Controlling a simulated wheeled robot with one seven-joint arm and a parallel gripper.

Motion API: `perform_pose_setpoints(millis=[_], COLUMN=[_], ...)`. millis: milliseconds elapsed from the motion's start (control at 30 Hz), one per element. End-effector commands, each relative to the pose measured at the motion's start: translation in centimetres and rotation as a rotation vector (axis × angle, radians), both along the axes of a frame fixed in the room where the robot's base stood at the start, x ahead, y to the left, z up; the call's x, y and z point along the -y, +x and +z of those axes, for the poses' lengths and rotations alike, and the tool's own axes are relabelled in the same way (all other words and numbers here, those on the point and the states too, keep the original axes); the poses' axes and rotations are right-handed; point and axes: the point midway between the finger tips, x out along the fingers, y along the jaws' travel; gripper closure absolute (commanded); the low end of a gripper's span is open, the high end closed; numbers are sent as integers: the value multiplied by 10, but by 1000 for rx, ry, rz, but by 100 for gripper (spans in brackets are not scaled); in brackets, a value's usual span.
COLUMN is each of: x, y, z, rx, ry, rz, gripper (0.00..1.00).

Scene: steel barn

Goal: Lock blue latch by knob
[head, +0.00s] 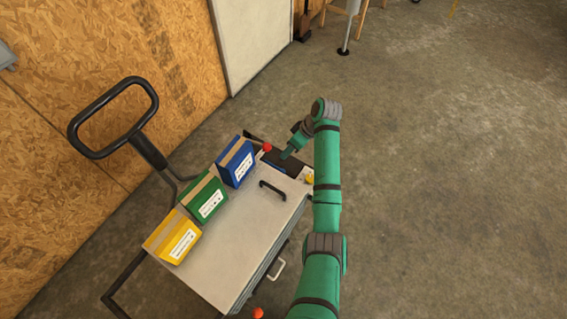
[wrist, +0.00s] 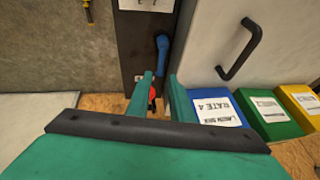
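The blue latch (wrist: 162,52) is a rounded blue handle on a dark panel (wrist: 135,45) in the wrist view, standing just beyond my fingertips. The dark panel also shows in the head view (head: 277,160) at the far end of the cart, where my arm partly hides the latch. My gripper (wrist: 161,76) is open, with a clear gap between its two green fingers and nothing held. It also shows small in the head view (head: 287,155), over the panel. I cannot tell whether a fingertip touches the latch. A red knob (wrist: 152,95) shows between the fingers, lower down.
The cart's pale lid (head: 245,215) has a black handle (head: 273,190). Blue (head: 236,162), green (head: 205,197) and yellow (head: 173,236) boxes stand along its left side. A yellow knob (head: 309,179) is at the panel's right end. An OSB wall (head: 60,190) is left; open floor is right.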

Motion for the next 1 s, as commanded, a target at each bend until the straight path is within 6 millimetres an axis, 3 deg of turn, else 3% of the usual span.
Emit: perform_pose_setpoints(millis=[167, 700, 1000], x=[-6, -41, -46], y=[-2, 5, 6], z=[-10, -86, -97], rx=[-14, -11, -9], ry=[1, 0, 1], rz=[25, 22, 21], gripper=[80, 80, 80])
